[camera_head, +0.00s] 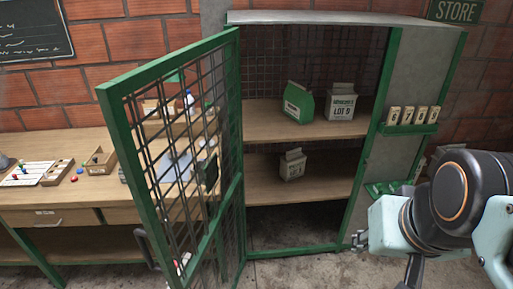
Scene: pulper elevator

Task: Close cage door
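The cage door (118,125) is a green frame with dark wire mesh. It hangs on the left side of the cage cabinet (384,85) and stands wide open, swung out toward me and to the left. A dark handle (146,249) sits low on its free edge. A small metal latch part (359,240) shows on the cabinet's right post, low down. My arm is at the lower right, in front of the cabinet's right side and well apart from the door. My gripper's fingers cannot be made out.
A workbench (95,188) with trays and small items is at left, partly behind the door. A green rack (408,129) holds numbered tags. The floor before the opening looks clear.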

